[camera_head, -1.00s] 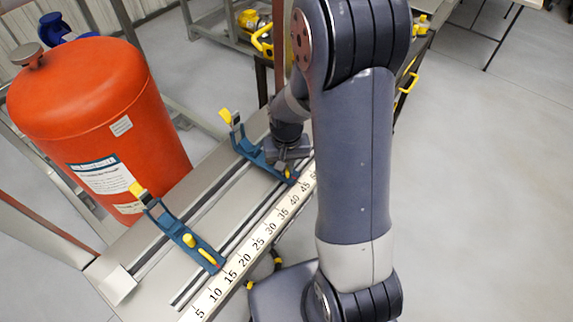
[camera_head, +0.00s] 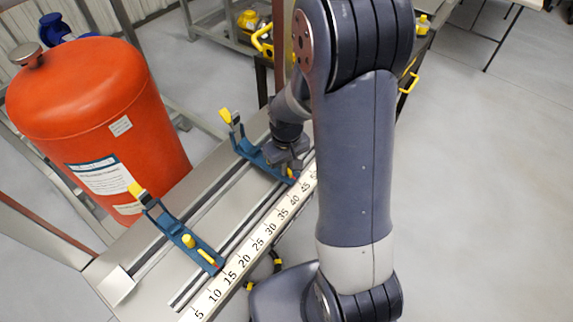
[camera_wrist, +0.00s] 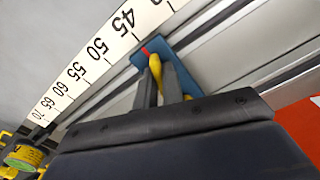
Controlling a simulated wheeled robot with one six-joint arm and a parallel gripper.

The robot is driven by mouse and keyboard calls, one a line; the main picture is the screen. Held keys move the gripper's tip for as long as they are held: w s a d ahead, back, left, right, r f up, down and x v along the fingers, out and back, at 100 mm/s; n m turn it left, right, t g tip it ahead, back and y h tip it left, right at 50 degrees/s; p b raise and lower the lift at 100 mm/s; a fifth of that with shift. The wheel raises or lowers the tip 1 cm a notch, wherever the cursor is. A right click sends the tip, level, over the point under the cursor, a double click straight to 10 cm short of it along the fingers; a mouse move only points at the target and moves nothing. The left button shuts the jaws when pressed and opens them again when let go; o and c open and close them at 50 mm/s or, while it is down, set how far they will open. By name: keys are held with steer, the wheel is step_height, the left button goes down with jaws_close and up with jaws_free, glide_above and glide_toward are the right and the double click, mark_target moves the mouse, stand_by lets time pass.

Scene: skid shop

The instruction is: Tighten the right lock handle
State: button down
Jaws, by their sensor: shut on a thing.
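The right blue stop (camera_head: 248,151) with its yellow upright tab sits on the rails of the bench, near the 45 mark of the ruler. Its yellow lock handle (camera_head: 291,173) shows just beside my gripper (camera_head: 288,160). In the wrist view my gripper (camera_wrist: 162,88) has its two dark fingers on either side of the yellow handle (camera_wrist: 156,68), shut on it. The handle's end points near the red mark on the blue base (camera_wrist: 186,62). Part of the handle is hidden by the fingers.
A left blue stop (camera_head: 178,233) with its own yellow handle (camera_head: 207,257) sits nearer on the same rails. The white ruler (camera_head: 238,267) runs along the bench's front edge. A large orange tank (camera_head: 95,120) stands behind the bench. Open floor lies at right.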

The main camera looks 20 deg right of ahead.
steer(key=shift+n, duration=1.7)
steer(key=c, duration=1.5)
jaws_free()
steer(key=shift+n, duration=0.3)
steer(key=shift+c, duration=0.2)
steer(key=shift+r+p, duration=2.5)
steer(key=shift+r, duration=1.1)
